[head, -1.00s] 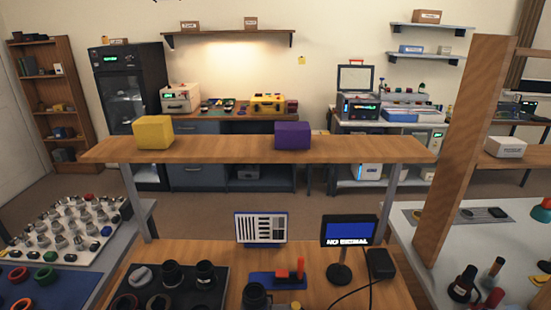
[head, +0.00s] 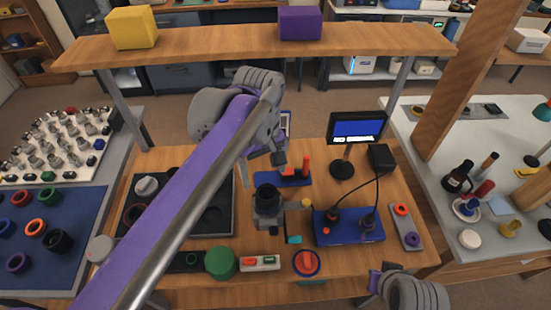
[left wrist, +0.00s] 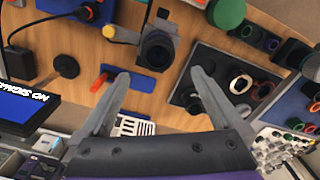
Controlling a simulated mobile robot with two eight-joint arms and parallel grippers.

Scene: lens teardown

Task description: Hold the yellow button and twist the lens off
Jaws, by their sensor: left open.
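The dark camera with its round black lens (head: 267,196) stands on the wooden bench (head: 330,268) in the middle of the head view. The lens also shows in the left wrist view (left wrist: 157,50). The yellow button (head: 306,202) sticks out at the camera's right side in the head view; it also shows in the left wrist view (left wrist: 108,32). My left gripper (left wrist: 160,76) is open and empty, with the camera apart beyond its fingertips. In the head view its arm hides part of the bench. My right arm's end (head: 385,278) shows at the bottom right; its fingers cannot be made out.
A red upright piece on a blue base (head: 283,179) stands behind the camera. A small screen (head: 357,128) and a cabled blue box (head: 348,226) are to the right. A black tray (head: 222,190) lies left; a green cylinder (head: 220,263) stands in front. A shelf (head: 230,44) spans the back.

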